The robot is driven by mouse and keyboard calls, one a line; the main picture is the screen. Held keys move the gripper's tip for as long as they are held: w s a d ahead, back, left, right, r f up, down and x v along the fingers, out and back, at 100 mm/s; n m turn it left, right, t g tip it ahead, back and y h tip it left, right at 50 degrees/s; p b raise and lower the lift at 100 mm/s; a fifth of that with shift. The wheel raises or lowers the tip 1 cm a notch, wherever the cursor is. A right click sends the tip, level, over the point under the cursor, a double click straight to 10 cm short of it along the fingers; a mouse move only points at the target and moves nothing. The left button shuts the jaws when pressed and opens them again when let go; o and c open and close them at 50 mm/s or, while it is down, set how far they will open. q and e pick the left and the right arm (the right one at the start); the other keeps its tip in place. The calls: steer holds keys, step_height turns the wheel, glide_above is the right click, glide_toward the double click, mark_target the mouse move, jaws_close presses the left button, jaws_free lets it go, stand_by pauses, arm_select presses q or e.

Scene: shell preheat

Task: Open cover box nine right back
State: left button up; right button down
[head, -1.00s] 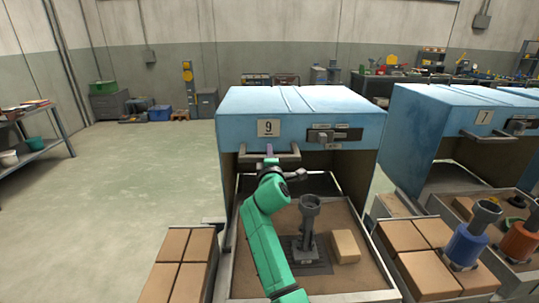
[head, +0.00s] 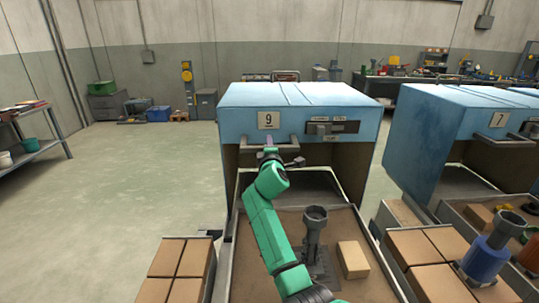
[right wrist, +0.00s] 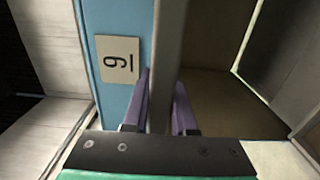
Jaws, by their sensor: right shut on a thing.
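The blue cover of box nine (head: 300,95) carries a number 9 plate (head: 268,120) and a handle bar (head: 300,160) across its front. The cover stands above the open-fronted tray, with a dark gap beneath its front. My right gripper (head: 270,153) reaches up to the left part of the handle. In the right wrist view its two purple fingers (right wrist: 164,105) lie on either side of the grey handle bar (right wrist: 167,55), next to the 9 plate (right wrist: 117,75). It is shut on the handle. My left gripper is not in view.
In the tray (head: 233,265) below are a grey upright metal part (head: 314,235) and a tan block (head: 352,260). Tan bricks (head: 178,258) stand at the left. Box seven (head: 450,125) is close on the right. The floor at left (head: 120,185) is clear.

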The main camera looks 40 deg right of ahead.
steer(key=shift+s+a, duration=0.35)
steer(key=shift+s, duration=0.05)
steer(key=c, duration=1)
jaws_free()
steer(key=shift+s+a+r, duration=0.1)
steer(key=shift+s, duration=0.05)
steer(key=shift+o, duration=1.4)
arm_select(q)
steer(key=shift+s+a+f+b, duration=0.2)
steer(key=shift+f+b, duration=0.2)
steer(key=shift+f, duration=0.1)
arm_select(e)
steer(key=v, duration=1.4)
steer(key=shift+f, duration=0.25)
